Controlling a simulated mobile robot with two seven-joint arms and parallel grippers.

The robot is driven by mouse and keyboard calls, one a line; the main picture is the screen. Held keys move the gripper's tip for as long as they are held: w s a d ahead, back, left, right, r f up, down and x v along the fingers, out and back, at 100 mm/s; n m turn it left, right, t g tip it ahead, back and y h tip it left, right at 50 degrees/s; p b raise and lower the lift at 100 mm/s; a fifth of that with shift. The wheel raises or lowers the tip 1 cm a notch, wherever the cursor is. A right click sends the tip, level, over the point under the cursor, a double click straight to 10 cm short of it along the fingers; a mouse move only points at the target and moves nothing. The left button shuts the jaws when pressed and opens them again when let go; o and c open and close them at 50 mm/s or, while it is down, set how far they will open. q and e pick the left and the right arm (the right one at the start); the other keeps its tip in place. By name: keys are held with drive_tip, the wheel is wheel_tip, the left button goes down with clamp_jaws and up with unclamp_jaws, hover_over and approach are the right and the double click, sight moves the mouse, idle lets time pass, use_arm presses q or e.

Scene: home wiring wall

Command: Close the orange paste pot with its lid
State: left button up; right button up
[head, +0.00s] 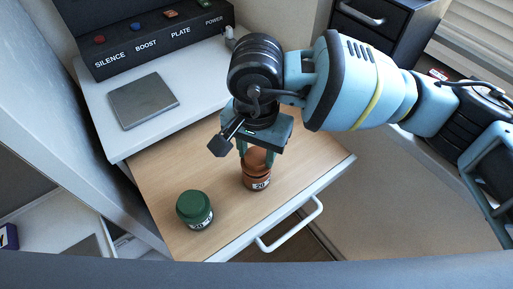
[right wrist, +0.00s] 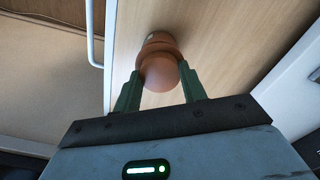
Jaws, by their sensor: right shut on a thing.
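The orange paste pot (head: 257,181) stands upright on the wooden drawer bottom, with a dark and white label on its front. My right gripper (head: 257,156) points down over it and is shut on the orange lid (head: 258,163). In the right wrist view the lid (right wrist: 160,72) sits between the two green fingers (right wrist: 160,80), in line with the pot (right wrist: 158,41). The lid is at the pot's mouth; I cannot tell whether it is seated or a little above. My left gripper is not in view.
A green-lidded pot (head: 195,209) stands left of the orange one in the open drawer. The drawer's white handle (head: 291,226) is at the front. Behind are a grey plate (head: 143,102) on a white top and a black button panel (head: 150,40). The drawer bottom between the pots is clear.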

sight(257, 155)
drive_tip(key=shift+f, duration=0.4)
drive_tip(key=shift+f+b, duration=0.5)
drive_tip(key=shift+b, duration=0.05)
drive_tip(key=o, duration=1)
drive_tip(key=shift+c, duration=0.2)
drive_tip(key=shift+o, duration=0.4)
wheel_tip(257, 155, up, 8)
